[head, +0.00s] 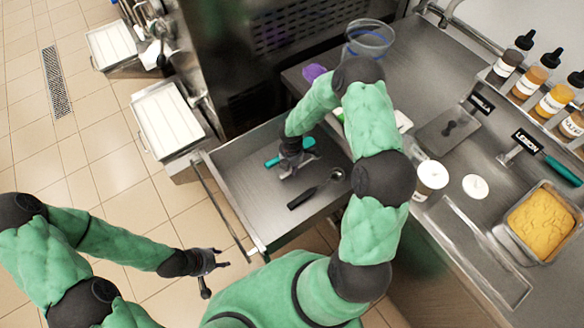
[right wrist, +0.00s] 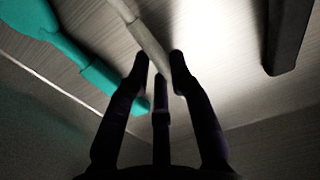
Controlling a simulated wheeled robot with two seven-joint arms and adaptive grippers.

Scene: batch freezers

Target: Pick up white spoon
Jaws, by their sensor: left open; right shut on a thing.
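My right gripper (head: 294,166) reaches down into the open drawer (head: 240,160). In the right wrist view its fingertips (right wrist: 160,65) are closed around the pale handle of the white spoon (right wrist: 148,36). The spoon's far end runs out of the top of that view, and the gripper largely hides it in the head view. My left gripper (head: 216,262) is open and empty, over the floor left of the drawer.
A teal utensil (head: 307,143) lies beside my right gripper; it also shows in the right wrist view (right wrist: 75,55). A black-handled scoop (head: 314,191) lies nearer the drawer front. The counter holds a clear bowl (head: 369,40), bottles (head: 507,66) and a yellow-filled tub (head: 540,222).

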